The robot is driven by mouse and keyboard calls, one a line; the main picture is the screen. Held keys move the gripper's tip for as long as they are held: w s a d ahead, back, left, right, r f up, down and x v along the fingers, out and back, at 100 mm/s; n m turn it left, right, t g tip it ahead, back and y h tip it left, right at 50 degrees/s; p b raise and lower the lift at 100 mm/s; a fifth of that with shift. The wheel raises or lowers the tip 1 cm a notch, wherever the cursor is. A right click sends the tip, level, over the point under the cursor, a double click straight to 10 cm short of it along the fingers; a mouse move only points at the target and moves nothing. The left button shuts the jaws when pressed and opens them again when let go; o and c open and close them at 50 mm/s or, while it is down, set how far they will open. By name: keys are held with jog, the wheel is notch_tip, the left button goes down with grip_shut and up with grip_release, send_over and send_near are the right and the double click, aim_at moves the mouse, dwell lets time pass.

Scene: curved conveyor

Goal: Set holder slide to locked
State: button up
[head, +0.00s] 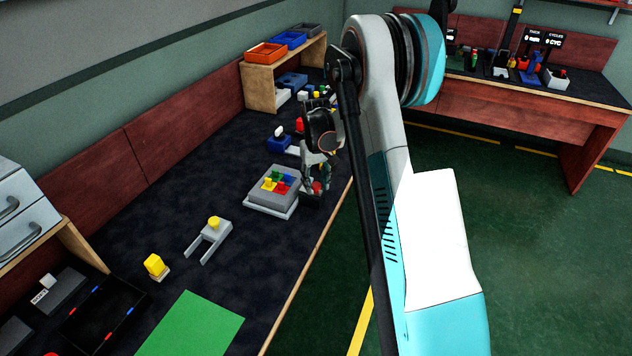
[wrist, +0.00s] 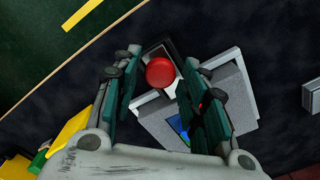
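My gripper (head: 318,174) is over the table near its front edge, with its fingers pointing down. In the wrist view my gripper (wrist: 160,64) has its two dark green fingers apart. A round red knob (wrist: 159,72) shows between and beyond the fingertips, on a dark base with a light rim. The red knob (head: 317,187) also shows below the gripper in the head view, partly covered. I cannot tell whether the fingers touch it. No holder slide marking or locked mark is readable, so I cannot tell for certain which part is the slide or its position.
A grey block with coloured pegs (head: 259,196) stands just left of the gripper. A grey forked piece (head: 211,240) with a yellow knob, a yellow block (head: 154,264) and a green mat (head: 192,328) lie nearer. A blue fixture (head: 278,144) stands behind. A grey block (wrist: 228,92) is close to the right finger.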

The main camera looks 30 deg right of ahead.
grip_shut()
jog(key=shift+w+a, duration=1.1)
jog(key=shift+w, duration=0.3)
jog(key=o, duration=0.5)
grip_release()
notch_tip(320, 180, up, 12)
jog(key=shift+r, duration=0.1)
